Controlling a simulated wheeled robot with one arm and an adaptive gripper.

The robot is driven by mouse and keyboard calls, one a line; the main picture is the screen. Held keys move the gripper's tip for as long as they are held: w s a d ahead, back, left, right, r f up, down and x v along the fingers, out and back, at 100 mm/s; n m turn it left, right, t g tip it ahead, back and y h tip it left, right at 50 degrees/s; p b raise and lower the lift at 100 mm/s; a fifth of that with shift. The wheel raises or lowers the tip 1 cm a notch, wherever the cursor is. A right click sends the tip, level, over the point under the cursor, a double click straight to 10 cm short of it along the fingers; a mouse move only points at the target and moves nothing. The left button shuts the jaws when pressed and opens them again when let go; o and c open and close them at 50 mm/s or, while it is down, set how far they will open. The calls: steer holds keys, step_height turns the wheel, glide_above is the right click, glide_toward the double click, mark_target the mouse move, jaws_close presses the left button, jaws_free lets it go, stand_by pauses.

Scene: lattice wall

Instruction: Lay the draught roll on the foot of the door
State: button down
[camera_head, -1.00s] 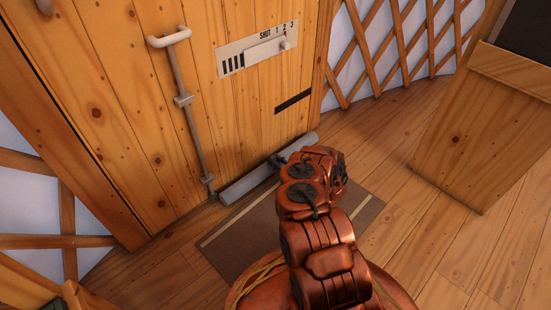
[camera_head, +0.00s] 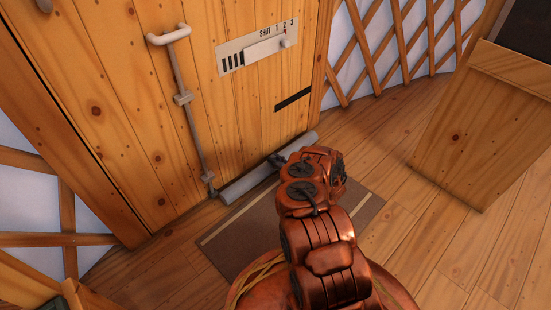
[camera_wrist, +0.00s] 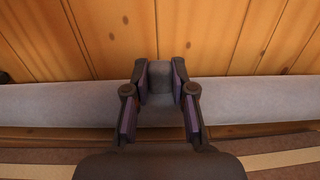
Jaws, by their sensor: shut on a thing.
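The draught roll (camera_head: 250,183) is a long grey cylinder lying along the bottom of the plank door (camera_head: 145,120). In the wrist view the roll (camera_wrist: 60,105) spans the picture from side to side, with the door planks (camera_wrist: 110,40) right behind it. My gripper (camera_wrist: 160,85) is shut on a darker grey block at the middle of the roll, one finger on each side.
A brown mat (camera_head: 238,243) with pale stripes lies on the floor before the door. A bolt rod (camera_head: 192,125) runs down the door, its lower end near the roll's left end. A wooden cabinet (camera_head: 485,130) stands at right; floor between is clear.

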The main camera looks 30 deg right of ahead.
steer(key=shift+f, duration=0.2)
steer(key=c, duration=0.9)
jaws_free()
steer(key=shift+o, duration=0.4)
steer(key=o, duration=0.6)
steer(key=shift+s, duration=0.1)
steer(key=shift+s+d+r+p, duration=0.15)
steer(key=shift+s+r+p, duration=0.2)
steer(key=shift+s, duration=0.45)
steer(key=shift+s+d+r+p, duration=0.15)
steer(key=shift+s+r+p, duration=0.25)
steer(key=shift+s, duration=0.35)
steer(key=shift+s+d+r+p, duration=0.2)
steer(key=shift+s+p, duration=0.25)
steer(key=shift+s, duration=0.35)
